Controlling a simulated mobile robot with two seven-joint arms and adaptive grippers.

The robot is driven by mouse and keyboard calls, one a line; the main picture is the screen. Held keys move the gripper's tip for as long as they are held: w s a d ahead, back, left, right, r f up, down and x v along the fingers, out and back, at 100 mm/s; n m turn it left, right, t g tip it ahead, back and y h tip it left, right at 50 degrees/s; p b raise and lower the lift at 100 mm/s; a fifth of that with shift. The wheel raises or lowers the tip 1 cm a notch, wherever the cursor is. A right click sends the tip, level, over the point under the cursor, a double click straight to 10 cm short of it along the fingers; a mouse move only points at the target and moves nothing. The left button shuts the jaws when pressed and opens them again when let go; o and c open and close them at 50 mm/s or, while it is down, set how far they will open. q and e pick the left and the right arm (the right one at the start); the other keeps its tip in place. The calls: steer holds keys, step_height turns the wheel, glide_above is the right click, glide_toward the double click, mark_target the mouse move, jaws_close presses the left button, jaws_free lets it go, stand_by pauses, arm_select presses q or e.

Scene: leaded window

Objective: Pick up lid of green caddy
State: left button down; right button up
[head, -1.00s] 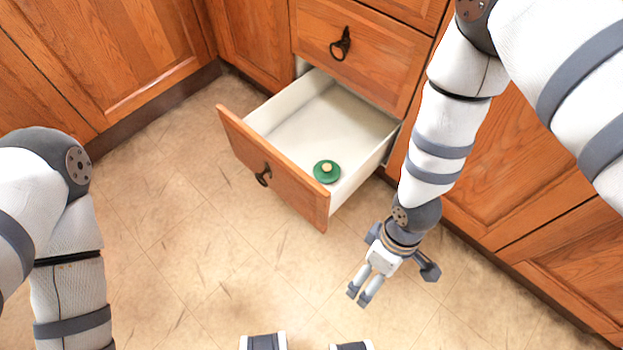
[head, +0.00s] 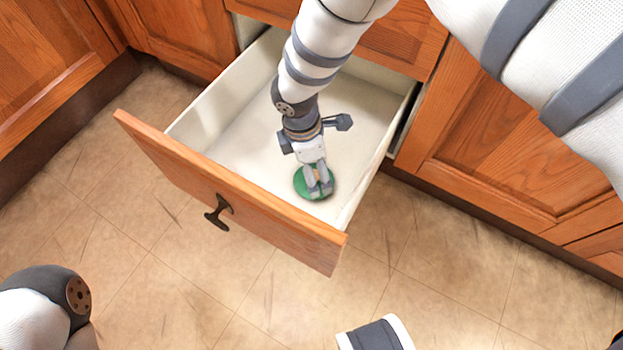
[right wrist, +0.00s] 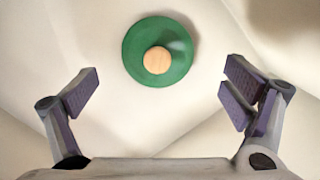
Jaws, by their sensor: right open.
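The green caddy lid (head: 300,184) is a round green disc with a light wooden knob, lying in the open drawer near its front right corner. It shows whole in the right wrist view (right wrist: 135,65), with the knob facing the camera. My right gripper (head: 320,192) is over the lid in the head view and hides part of it. In the right wrist view its fingers (right wrist: 160,95) are spread wide, with nothing between them, and the lid appears beyond the fingertips. My left gripper is out of view; only part of my left arm shows at the lower left.
The white-lined drawer (head: 225,130) is pulled out, and its side walls and wooden front (head: 230,190) surround the lid. The rest of the drawer floor looks empty. Wooden cabinets (head: 500,140) stand behind and to the right. The tiled floor in front is clear.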

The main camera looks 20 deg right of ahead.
mark_target(300, 184)
steer(key=f, duration=0.1)
steer(key=f+b, duration=0.1)
steer(key=f, duration=0.1)
steer(key=f+b, duration=0.1)
steer(key=f, duration=0.1)
steer(key=shift+w+d+f, duration=0.1)
steer(key=shift+d+f, duration=0.15)
steer(key=shift+r, duration=0.15)
steer(key=shift+c, duration=0.3)
steer(key=c, duration=1.3)
steer(key=shift+c, duration=0.2)
